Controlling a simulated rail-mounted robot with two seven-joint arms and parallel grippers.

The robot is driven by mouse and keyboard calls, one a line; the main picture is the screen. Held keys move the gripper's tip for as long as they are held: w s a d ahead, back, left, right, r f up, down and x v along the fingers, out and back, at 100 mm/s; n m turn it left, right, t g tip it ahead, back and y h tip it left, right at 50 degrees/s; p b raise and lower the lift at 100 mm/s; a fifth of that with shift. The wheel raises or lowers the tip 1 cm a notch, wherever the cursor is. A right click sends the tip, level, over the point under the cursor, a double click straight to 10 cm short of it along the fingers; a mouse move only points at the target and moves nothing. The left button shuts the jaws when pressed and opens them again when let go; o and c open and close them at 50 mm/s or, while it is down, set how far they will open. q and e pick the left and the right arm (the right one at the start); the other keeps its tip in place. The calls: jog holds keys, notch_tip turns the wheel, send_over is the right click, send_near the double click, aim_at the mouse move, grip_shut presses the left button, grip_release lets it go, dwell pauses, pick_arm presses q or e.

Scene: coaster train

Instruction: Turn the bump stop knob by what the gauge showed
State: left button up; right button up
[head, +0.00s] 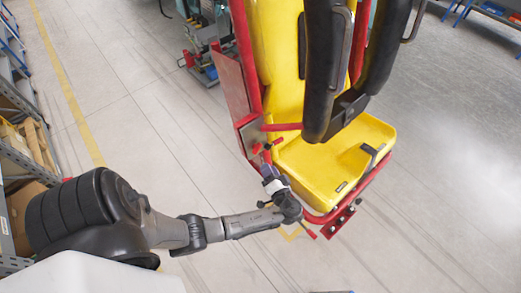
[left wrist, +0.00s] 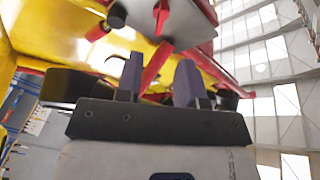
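A yellow coaster seat (head: 330,165) on a red frame fills the centre right of the head view. Small red handle-like parts (head: 275,143) sit on its side near a grey plate; I cannot tell which part is the bump stop knob. My left gripper (head: 268,172) is just below these parts. In the left wrist view, the left gripper (left wrist: 158,82) has its two fingers apart, and a red bar (left wrist: 157,62) shows in the gap; contact is unclear. Beyond are a dark round part (left wrist: 117,15) and a red piece (left wrist: 161,14). No gauge is readable. My right gripper is not in view.
Black padded restraints (head: 335,75) stand over the seat. A red footing with bolts (head: 345,215) is at its front. A shelf rack (head: 20,125) stands at the left and a machine (head: 203,45) behind. The grey floor (head: 150,130) is mostly clear.

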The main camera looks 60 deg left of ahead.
aim_at(259, 149)
pick_arm(q)
jog(key=a, duration=0.2)
jog(key=a+p, duration=0.1)
jog(key=a, duration=0.1)
jog(key=a+p, duration=0.1)
jog(key=a, duration=0.1)
jog(key=shift+w+a+r, duration=0.15)
jog(key=shift+w+a, duration=0.25)
jog(key=shift+a, duration=0.8)
grip_shut()
